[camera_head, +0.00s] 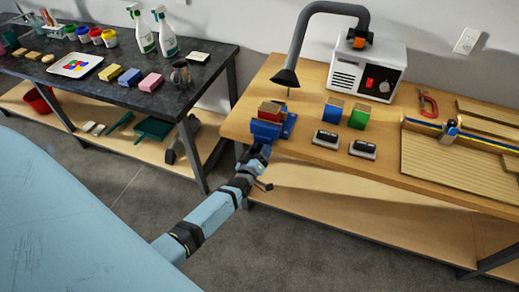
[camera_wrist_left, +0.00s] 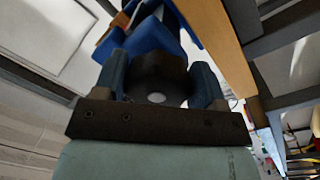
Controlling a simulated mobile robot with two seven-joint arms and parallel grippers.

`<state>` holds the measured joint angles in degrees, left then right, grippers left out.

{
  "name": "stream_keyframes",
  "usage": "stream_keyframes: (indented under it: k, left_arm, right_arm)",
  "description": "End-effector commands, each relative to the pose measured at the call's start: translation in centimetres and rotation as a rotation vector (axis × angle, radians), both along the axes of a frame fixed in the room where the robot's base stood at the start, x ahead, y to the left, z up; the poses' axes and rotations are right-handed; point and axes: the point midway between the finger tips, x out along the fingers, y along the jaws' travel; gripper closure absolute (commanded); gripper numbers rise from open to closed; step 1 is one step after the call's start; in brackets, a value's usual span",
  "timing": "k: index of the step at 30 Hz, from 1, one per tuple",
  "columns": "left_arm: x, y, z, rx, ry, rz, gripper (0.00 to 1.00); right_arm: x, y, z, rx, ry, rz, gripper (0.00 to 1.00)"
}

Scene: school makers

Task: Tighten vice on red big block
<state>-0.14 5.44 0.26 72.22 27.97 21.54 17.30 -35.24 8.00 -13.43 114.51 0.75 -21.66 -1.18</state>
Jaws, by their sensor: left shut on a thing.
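The blue vice (camera_head: 265,131) stands at the left front corner of the wooden workbench. The big red block (camera_head: 270,113), with a wood-coloured top, sits between its jaws; I cannot tell how tightly. My left gripper (camera_head: 257,154) reaches the vice's front from below left. In the left wrist view, my left gripper (camera_wrist_left: 158,82) is shut on a dark round knob (camera_wrist_left: 160,70), with one finger on each side of it. The blue vice body (camera_wrist_left: 150,40) shows just beyond the knob. My right gripper is not in view.
A blue block (camera_head: 333,112) and a green block (camera_head: 358,117) stand right of the vice. Two small dark-topped items (camera_head: 326,139) lie in front of them. A fume extractor (camera_head: 368,68) stands behind. The dark table (camera_head: 110,90) at left is separated by a floor gap.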

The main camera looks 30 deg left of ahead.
Motion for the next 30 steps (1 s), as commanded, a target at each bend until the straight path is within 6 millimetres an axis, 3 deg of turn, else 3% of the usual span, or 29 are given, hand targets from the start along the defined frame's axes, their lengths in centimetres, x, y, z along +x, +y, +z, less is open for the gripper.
stream_keyframes:
  k: [30]
  left_arm:
    - [-0.4, 0.2, -0.4, 0.89, 0.221, -0.006, 0.59]
  right_arm:
    - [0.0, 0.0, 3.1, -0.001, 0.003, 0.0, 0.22]
